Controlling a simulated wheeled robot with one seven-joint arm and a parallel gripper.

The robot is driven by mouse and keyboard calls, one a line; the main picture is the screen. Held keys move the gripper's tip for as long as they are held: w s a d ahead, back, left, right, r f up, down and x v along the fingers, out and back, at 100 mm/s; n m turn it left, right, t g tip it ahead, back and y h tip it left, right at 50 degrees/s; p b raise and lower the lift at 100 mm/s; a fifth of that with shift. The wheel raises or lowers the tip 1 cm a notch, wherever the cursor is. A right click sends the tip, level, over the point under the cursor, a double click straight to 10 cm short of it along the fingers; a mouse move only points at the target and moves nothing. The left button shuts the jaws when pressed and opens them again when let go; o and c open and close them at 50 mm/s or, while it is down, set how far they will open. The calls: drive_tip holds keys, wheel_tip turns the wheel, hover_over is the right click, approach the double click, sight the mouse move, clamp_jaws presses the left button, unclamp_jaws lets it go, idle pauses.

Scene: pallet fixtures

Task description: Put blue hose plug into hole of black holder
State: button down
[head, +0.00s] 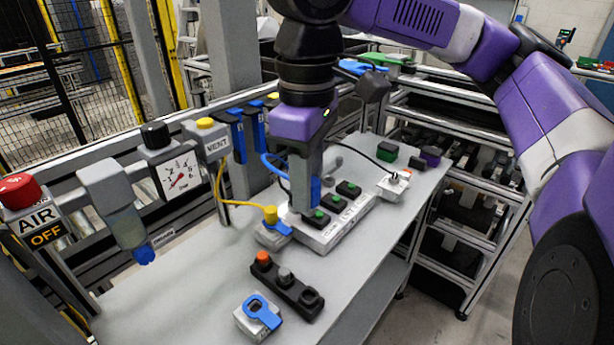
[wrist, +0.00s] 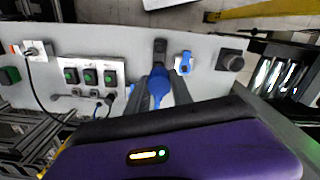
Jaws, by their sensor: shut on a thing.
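My gripper (head: 308,200) points down above the white button panel in the head view, with a blue part, the blue hose plug (head: 315,190), at its fingers. In the wrist view the blue plug (wrist: 158,84) sits between the two fingers of my gripper (wrist: 160,92), which are shut on it. The black holder (head: 286,284) lies on the table nearer the camera, apart from the plug. It carries an orange cap and a grey cap, with a black ring-shaped opening at its near right end. In the wrist view a black part, apparently the holder (wrist: 160,47), shows just beyond the plug; its hole is unclear.
A white block with a blue clip (head: 260,314) lies near the holder. The white panel (head: 340,222) with green buttons stands under my gripper. A yellow-capped fitting (head: 270,216) and hose are to its left. A white socket box (head: 394,186) stands right. The front left tabletop is clear.

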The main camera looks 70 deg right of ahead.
drive_tip(key=shift+f+b, duration=6.1)
drive_tip(key=shift+f, duration=4.05)
drive_tip(key=shift+p, duration=0.5)
drive_tip(key=shift+f+b, duration=0.8)
drive_tip(key=shift+f, duration=0.75)
drive_tip(key=c, duration=1)
unclamp_jaws()
drive_tip(key=shift+c, duration=0.2)
wheel_tip(320, 180, up, 8)
drive_tip(key=p, duration=0.1)
drive_tip(key=shift+p, duration=0.35)
